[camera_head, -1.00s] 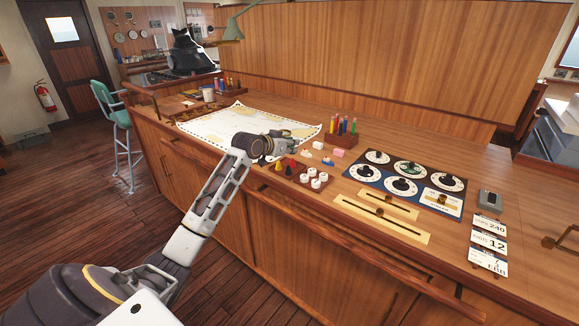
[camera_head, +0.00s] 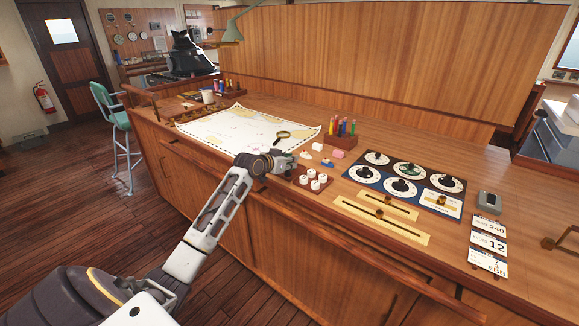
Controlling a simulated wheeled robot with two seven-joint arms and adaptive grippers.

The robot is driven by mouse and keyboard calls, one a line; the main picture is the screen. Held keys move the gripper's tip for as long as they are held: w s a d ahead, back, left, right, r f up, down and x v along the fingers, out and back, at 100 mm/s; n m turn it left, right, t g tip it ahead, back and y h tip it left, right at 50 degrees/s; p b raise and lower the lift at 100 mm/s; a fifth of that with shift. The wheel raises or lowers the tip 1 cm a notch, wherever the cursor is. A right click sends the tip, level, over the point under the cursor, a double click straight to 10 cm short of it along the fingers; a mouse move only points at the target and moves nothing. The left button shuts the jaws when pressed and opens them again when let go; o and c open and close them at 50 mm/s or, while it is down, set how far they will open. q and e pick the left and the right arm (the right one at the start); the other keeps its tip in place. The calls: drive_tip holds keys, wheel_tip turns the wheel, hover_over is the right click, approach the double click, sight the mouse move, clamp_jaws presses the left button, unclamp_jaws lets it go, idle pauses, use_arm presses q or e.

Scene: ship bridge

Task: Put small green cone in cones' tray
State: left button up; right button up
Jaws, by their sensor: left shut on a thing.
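My left gripper (camera_head: 291,162) is over the near edge of the counter, just left of the tray of white round pieces (camera_head: 313,180). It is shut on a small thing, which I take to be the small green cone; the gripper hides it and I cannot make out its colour. The cones' tray and its cones are hidden behind my left gripper and wrist. I cannot tell how high the gripper is above the tray. My right gripper is not in view.
A chart (camera_head: 225,130) with a magnifying glass (camera_head: 283,136) lies behind the gripper. A wooden pen holder (camera_head: 341,141), a pink block (camera_head: 338,154) and a small blue object (camera_head: 327,163) are to its right. The dial panel (camera_head: 408,184) lies further right.

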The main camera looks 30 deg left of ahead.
use_arm(q)
drive_tip(key=shift+f, duration=0.95)
drive_tip(key=o, duration=0.9)
drive_tip(key=shift+c, duration=0.2)
drive_tip(key=shift+s, duration=0.15)
drive_tip(key=v, duration=1.1)
drive_tip(key=shift+s+r, duration=0.15)
drive_tip(key=shift+s, duration=0.2)
